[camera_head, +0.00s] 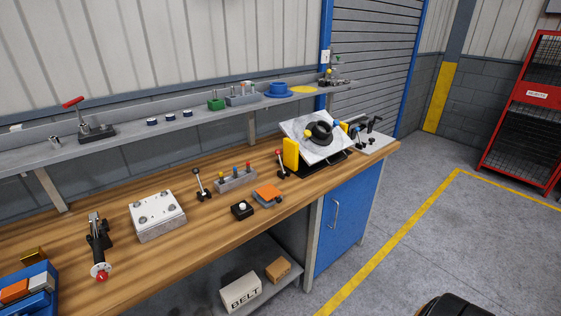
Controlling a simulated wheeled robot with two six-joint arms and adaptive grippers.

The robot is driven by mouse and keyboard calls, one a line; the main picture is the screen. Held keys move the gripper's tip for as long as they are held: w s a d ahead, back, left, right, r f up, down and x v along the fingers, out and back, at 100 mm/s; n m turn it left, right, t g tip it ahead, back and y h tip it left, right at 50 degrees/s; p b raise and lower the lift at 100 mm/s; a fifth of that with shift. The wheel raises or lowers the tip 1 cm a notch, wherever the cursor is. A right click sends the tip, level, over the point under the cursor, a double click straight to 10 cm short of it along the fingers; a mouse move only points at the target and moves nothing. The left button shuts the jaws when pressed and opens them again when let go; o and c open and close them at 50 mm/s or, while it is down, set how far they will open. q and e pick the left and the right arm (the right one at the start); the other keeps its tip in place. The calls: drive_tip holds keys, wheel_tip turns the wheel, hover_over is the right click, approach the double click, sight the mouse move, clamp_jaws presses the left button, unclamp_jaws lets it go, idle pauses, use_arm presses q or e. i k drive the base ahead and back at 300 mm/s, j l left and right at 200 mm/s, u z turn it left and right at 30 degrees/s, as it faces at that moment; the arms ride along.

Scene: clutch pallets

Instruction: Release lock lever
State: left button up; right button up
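Several lever-like parts are in view, and I cannot tell which is the lock lever. A black-knobbed lever (200,184) stands tilted on the workbench left of a grey block with coloured pegs. A red-knobbed lever (282,163) stands tilted beside the yellow-sided fixture (290,153). A black clamp-like device with a red knob (99,250) lies at the bench's left part. A red-handled toggle clamp (90,122) sits on the shelf above. A fixture with a tilted light plate (316,142) holds a black ring (320,132). Neither of my grippers is in view.
The wooden workbench (190,230) also carries a metal block (157,215), a peg block (236,180), a black button box (242,210), an orange-topped part (267,194) and a blue bin (38,295). A red cage (525,110) stands right, beyond open floor.

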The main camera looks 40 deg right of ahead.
sight(278, 152)
drive_tip(key=z, duration=0.4)
drive_tip(key=i+j+z, duration=0.1)
drive_tip(key=z, duration=0.3)
drive_tip(key=j+z, duration=0.1)
drive_tip(key=z, duration=0.35)
drive_tip(key=i+j+z, duration=0.1)
drive_tip(key=z, duration=0.3)
